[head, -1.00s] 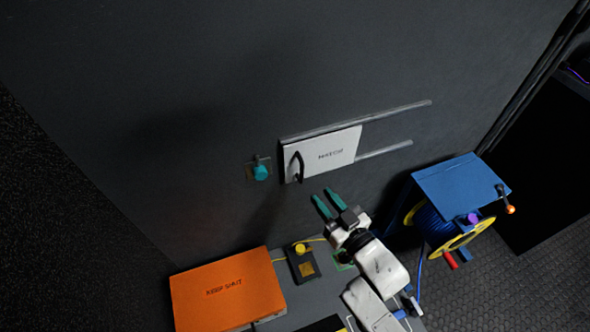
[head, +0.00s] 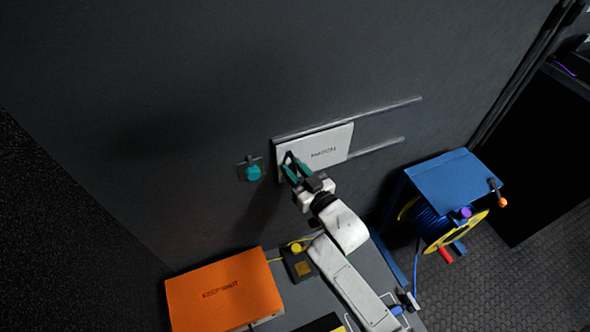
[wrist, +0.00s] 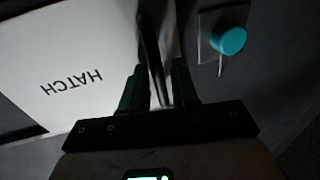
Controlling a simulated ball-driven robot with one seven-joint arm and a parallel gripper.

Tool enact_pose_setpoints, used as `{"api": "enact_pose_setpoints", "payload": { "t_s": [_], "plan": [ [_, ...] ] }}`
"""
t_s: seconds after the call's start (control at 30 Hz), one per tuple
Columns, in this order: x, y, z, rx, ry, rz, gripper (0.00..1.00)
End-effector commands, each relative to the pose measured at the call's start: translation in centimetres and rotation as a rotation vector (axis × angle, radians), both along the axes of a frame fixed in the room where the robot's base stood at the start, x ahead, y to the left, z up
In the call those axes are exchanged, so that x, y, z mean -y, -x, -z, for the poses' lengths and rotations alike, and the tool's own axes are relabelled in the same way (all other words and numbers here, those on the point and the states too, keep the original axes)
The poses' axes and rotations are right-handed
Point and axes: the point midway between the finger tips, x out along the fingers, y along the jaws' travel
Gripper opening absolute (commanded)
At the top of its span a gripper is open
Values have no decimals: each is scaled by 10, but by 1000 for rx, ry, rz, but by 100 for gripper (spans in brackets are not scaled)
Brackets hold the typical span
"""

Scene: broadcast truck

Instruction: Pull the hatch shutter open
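The hatch shutter (head: 326,149) is a white panel marked HATCH, set between two rails on the dark wall. It sits at the left end of the rails. It fills the left of the wrist view (wrist: 62,48). Its dark upright handle (wrist: 151,45) is near the edge by the teal knob. My gripper (head: 295,169) is at the handle, its teal fingers pointing at the wall. In the wrist view, one finger is on each side of the handle (wrist: 160,88). The fingers look apart, with a gap beside the handle; contact cannot be made out.
A teal knob (head: 253,173) on a small plate is on the wall left of the shutter. The rails (head: 385,110) run clear to the right. An orange box (head: 224,290) lies on the bench below left. A blue cable reel (head: 445,185) stands at right.

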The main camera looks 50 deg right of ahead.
Motion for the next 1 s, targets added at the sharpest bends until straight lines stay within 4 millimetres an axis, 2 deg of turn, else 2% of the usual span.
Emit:
{"api": "enact_pose_setpoints", "payload": {
  "t_s": [0.07,0.37,1.0],
  "plan": [
    [0,0,0,0,0,0,29],
    [0,0,0,0,0,0,0],
    [4,2,-2,0,0,-1,0]
  ]
}}
